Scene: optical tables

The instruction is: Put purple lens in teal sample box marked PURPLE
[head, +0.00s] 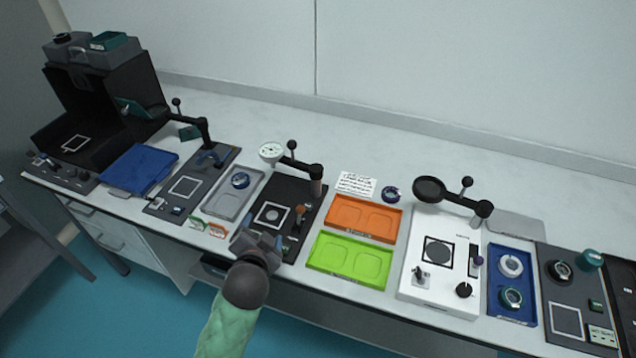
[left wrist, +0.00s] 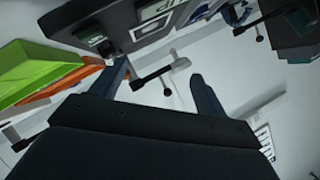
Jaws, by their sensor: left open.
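A dark ring-shaped lens (head: 391,194), bluish to purple, lies on the table behind the orange tray. A similar dark blue lens (head: 240,180) sits in the grey tray; I cannot tell for sure which is the purple one. A teal box (head: 107,40) sits on the grey case at the far left, and a small teal box (head: 188,132) stands near the back of the left station. Their labels are too small to read. My left gripper (head: 262,240) is open over the front of the middle black station. Its spread fingers (left wrist: 163,85) show empty in the left wrist view.
An orange tray (head: 337,219) and a green tray (head: 314,261) lie right of my left gripper. A white station (head: 410,290) with a swing arm and a blue tray (head: 513,318) with two rings stand farther right. Posts with ball knobs rise above the stations. The table's back strip is mostly clear.

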